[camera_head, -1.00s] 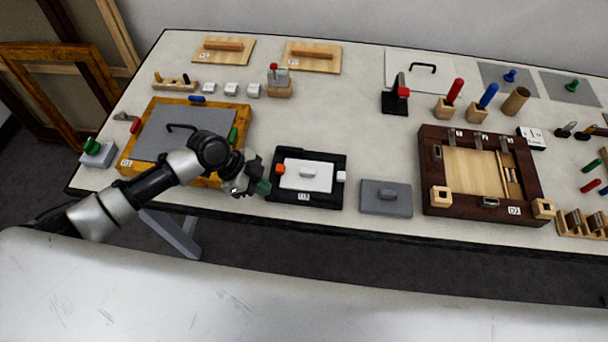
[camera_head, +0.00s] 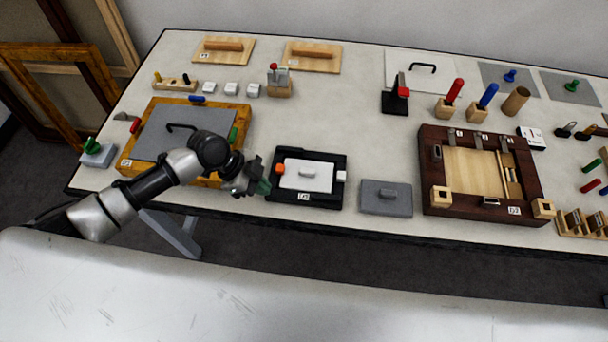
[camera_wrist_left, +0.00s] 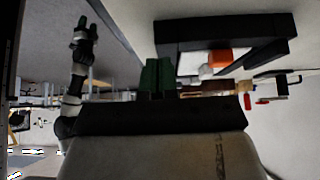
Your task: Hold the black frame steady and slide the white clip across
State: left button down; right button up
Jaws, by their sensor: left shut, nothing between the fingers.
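The black frame (camera_head: 333,197) lies flat near the table's front edge, with a white panel (camera_head: 305,178) and grey handle inside. The white clip (camera_head: 341,176) sits on its right side and an orange clip (camera_head: 280,168) on its left. My left gripper (camera_head: 263,187) is shut and empty beside the frame's left edge; I cannot tell if it touches. In the left wrist view its green fingertips (camera_wrist_left: 158,76) are together, with the black frame (camera_wrist_left: 225,27) and orange clip (camera_wrist_left: 219,57) beyond. An arm with a dark gripper (camera_wrist_left: 84,38), apparently my right, shows there; its jaw state is unclear.
A wooden frame with a grey panel (camera_head: 170,132) stands left, partly behind my left arm. A grey block with a handle (camera_head: 386,198) lies just right of the black frame, and a dark brown frame (camera_head: 465,212) farther right. Table behind the black frame is clear.

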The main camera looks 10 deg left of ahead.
pick_arm(q)
jog(key=shift+f+b, duration=0.55)
jog(key=shift+f, duration=0.15)
pick_arm(e)
jog(key=shift+a+f, duration=0.15)
jog(key=shift+f, duration=0.4)
pick_arm(q)
jog(key=shift+s+f, duration=0.15)
jog(key=shift+f, duration=0.05)
pick_arm(e)
jog(key=shift+c, duration=0.3)
dwell(1.7)
